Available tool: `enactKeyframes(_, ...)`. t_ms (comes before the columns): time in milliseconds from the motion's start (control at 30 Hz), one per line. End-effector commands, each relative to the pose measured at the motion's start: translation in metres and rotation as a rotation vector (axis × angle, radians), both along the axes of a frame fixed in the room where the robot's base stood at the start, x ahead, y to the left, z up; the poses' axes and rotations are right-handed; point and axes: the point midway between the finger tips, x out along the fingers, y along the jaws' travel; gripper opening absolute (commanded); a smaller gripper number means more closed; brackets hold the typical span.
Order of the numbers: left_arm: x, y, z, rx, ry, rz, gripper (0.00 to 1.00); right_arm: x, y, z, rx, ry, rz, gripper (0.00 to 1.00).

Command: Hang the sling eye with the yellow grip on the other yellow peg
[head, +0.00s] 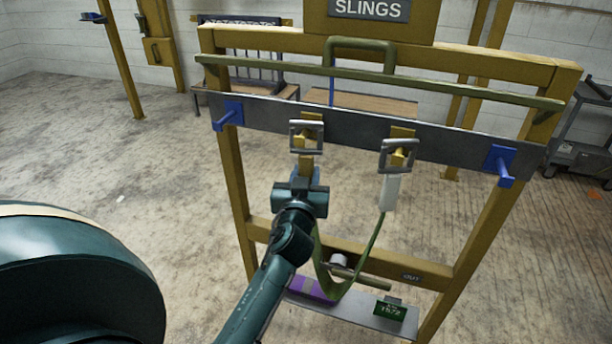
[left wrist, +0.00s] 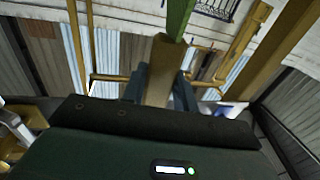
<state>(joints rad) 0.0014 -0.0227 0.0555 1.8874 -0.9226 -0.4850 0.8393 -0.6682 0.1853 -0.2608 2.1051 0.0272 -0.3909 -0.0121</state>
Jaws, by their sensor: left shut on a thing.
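The green sling (head: 374,250) hangs in a loop below the rack's grey rail. Its right metal eye (head: 398,155), with a white grip (head: 390,193), is on the right yellow peg (head: 402,134). The left metal eye (head: 306,137), with the yellow grip (head: 306,165), is upright at the left yellow peg (head: 313,117). Yellow shows through this eye; I cannot tell whether it is around the peg or just in front. My left gripper (head: 304,181) is shut on the yellow grip from below. The grip also shows between its fingers in the left wrist view (left wrist: 161,70). My right gripper is out of view.
Blue pegs stand at the rail's left end (head: 228,114) and right end (head: 500,166). A green bar (head: 450,95) runs above the rail. A low shelf (head: 350,314) holds a purple item (head: 312,289) and a green label block (head: 390,310). Open floor lies left of the rack.

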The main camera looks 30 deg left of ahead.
Motion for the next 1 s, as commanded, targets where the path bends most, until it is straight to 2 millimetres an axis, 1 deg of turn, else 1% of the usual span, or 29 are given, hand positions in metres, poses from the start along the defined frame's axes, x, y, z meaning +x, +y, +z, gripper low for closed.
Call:
enactKeyframes(167, 0.0001, -0.0002, 0.0011, 0.001, -0.002, -0.001, 0.02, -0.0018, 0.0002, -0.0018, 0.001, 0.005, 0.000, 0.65)
enactKeyframes(200, 0.0000, -0.0002, 0.0010, 0.001, -0.002, -0.001, 0.32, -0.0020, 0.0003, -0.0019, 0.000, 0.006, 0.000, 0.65)
enactKeyframes(467, 0.0000, -0.0002, 0.0005, 0.000, -0.001, 0.000, 0.53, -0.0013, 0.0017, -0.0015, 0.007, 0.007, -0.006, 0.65)
enactKeyframes(633, -0.0001, -0.0002, 0.0002, 0.000, 0.000, 0.000, 0.54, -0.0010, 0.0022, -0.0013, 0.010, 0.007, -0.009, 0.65)
enactKeyframes(767, -0.0002, -0.0002, -0.0008, -0.001, 0.002, 0.000, 0.65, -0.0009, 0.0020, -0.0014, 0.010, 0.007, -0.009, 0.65)
enactKeyframes(1000, -0.0001, -0.0002, -0.0003, 0.000, 0.001, 0.000, 0.65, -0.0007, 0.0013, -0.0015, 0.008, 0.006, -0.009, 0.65)
